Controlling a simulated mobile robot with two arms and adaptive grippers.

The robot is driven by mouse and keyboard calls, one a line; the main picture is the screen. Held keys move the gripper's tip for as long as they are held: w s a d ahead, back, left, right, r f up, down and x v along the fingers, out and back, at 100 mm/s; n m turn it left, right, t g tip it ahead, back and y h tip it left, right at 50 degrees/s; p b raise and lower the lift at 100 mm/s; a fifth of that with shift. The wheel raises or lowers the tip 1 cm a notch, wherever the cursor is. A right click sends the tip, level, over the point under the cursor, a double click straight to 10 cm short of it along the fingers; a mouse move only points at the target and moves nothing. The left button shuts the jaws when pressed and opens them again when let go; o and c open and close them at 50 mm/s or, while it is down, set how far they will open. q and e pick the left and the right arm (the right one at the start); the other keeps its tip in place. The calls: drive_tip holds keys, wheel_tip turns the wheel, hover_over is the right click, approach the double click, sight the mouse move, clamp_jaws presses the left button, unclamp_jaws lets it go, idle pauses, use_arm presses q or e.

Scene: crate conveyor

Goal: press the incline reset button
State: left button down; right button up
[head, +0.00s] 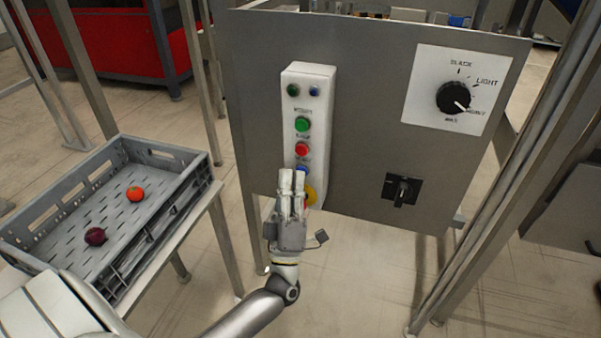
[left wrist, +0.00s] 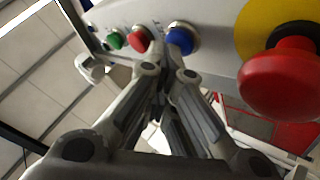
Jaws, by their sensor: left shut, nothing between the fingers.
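A white button box (head: 312,95) is fixed upright on the grey panel. It carries a green button (head: 303,124), a red button (head: 302,149) and a blue button (head: 302,169) in a column; the small labels are too blurred to read surely. My left gripper (head: 291,176) is shut and empty, in front of the box's lower part, partly covering the blue button. In the left wrist view, the blue button (left wrist: 181,39) is just beyond the fingertips (left wrist: 168,68). I cannot tell whether they touch. My right gripper is not in view.
A red mushroom button (left wrist: 284,80) on a yellow disc (head: 309,196) is close beside the fingers. A rotary dial (head: 453,98) and black switch (head: 401,190) are on the panel's right. A grey crate (head: 60,205) with two round items stands left. Metal posts flank the panel.

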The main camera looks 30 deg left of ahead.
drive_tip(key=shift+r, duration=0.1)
use_arm(q)
drive_tip(key=shift+s+d+p, duration=0.25)
drive_tip(key=shift+s+p, duration=0.1)
drive_tip(key=shift+s, duration=0.45)
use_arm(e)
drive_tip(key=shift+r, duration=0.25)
use_arm(q)
drive_tip(key=s, duration=0.2)
drive_tip(key=s+d+p, duration=0.1)
drive_tip(key=s, duration=0.2)
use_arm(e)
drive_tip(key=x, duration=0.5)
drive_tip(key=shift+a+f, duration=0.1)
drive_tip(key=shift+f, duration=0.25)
use_arm(q)
drive_tip(key=shift+w+d, duration=0.1)
